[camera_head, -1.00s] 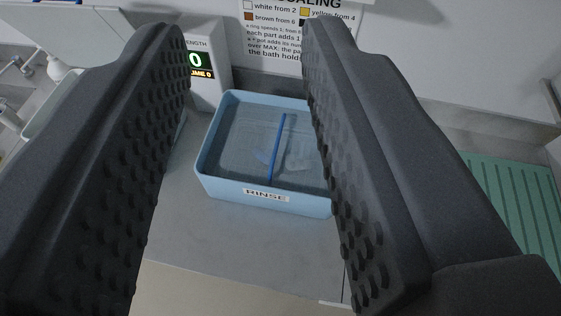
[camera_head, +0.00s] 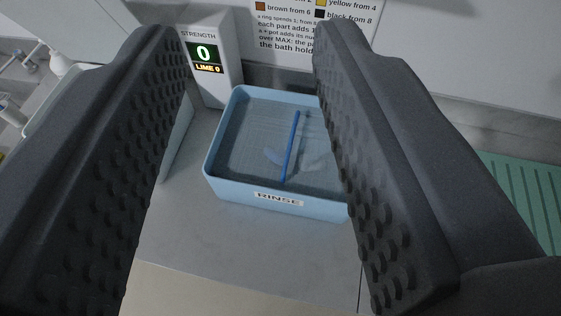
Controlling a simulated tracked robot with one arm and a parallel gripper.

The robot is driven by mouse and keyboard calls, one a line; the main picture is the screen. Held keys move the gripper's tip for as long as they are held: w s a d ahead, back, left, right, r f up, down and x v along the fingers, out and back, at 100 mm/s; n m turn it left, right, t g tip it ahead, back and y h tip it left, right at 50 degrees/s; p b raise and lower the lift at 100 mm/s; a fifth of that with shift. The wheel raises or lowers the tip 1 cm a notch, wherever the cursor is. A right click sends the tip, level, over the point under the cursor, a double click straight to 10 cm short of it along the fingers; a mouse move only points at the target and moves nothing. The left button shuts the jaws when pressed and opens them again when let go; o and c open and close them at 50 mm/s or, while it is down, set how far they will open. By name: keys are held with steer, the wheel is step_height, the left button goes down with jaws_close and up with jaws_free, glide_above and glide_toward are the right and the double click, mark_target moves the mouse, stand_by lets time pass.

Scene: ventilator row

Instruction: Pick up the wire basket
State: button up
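My gripper (camera_head: 250,150) is open, with its two dark, studded fingers wide apart and nothing between them up close. Beyond and below the fingers stands a light blue tub (camera_head: 235,189) labelled RINSE. A blue bar (camera_head: 290,146), which may be the handle of a basket, runs across the inside of the tub. Faint pale shapes show under the bar in what looks like clear liquid. I cannot make out the wire basket itself for certain. The right finger hides the tub's right side.
A grey-white strength meter (camera_head: 213,75) reading 0 and LIME 0 stands behind the tub at left. A printed sign (camera_head: 290,35) is on the back wall. A green ribbed mat (camera_head: 525,190) lies at right. The grey counter (camera_head: 230,240) in front of the tub is bare.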

steer(key=w+a+f+g+p, duration=0.1)
steer(key=w+a+f+p, duration=0.15)
steer(key=w+f, duration=0.9)
steer(key=m+g+h+p, duration=0.2)
steer(key=m+h, duration=0.1)
glide_toward(290, 143)
steer(key=shift+p+x, duration=1.1)
steer(key=shift+x, duration=3.75)
jaws_close()
